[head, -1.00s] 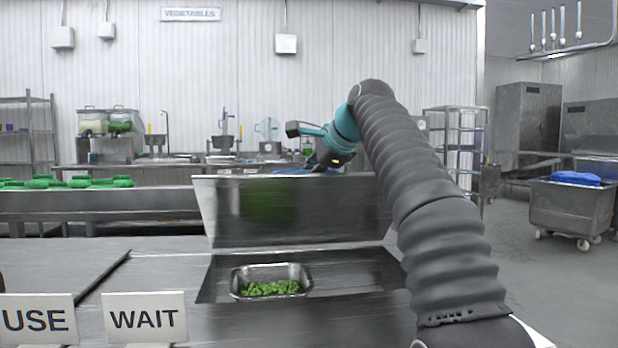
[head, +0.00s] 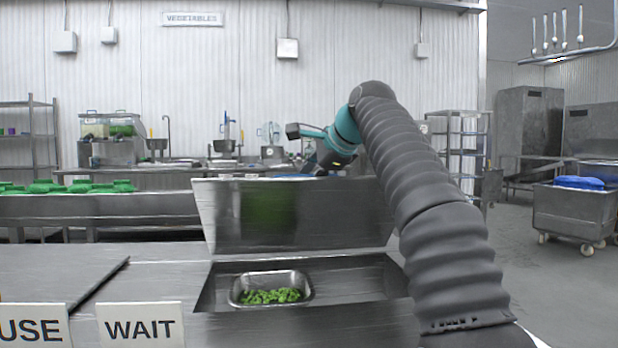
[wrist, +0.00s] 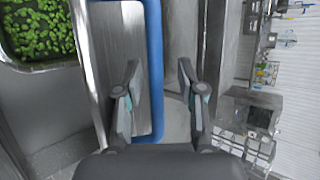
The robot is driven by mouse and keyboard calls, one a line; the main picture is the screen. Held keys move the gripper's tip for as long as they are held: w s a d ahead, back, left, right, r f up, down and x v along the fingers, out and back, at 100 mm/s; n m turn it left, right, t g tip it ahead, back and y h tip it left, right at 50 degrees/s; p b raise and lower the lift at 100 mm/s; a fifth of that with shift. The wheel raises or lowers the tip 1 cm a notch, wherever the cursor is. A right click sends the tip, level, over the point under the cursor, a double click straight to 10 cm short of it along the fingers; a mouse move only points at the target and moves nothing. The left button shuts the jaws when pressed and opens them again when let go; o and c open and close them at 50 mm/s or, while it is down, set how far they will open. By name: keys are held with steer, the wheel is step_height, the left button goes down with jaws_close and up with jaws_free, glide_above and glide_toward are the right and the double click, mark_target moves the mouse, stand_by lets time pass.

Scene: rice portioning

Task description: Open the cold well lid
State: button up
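The cold well lid (head: 340,215) stands raised, nearly upright, along the back edge of the open cold well (head: 352,280). A metal pan of green vegetables (head: 236,294) sits in the well and also shows at top left of the wrist view (wrist: 40,63). The lid's blue handle (wrist: 155,60) runs between the two fingers of my gripper (wrist: 160,72) in the wrist view. The fingers are spread apart, with visible gaps to the handle. In the head view, my arm reaches over to behind the lid, and the lid hides my fingertips.
USE (head: 32,328) and WAIT (head: 140,325) signs stand at front left on the counter. A flat metal lid (head: 60,270) lies at left. A counter with green items (head: 90,187) runs behind. A cart (head: 573,215) stands on the open floor at right.

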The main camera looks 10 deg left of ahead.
mark_target(327, 179)
steer(key=shift+v, duration=3.75)
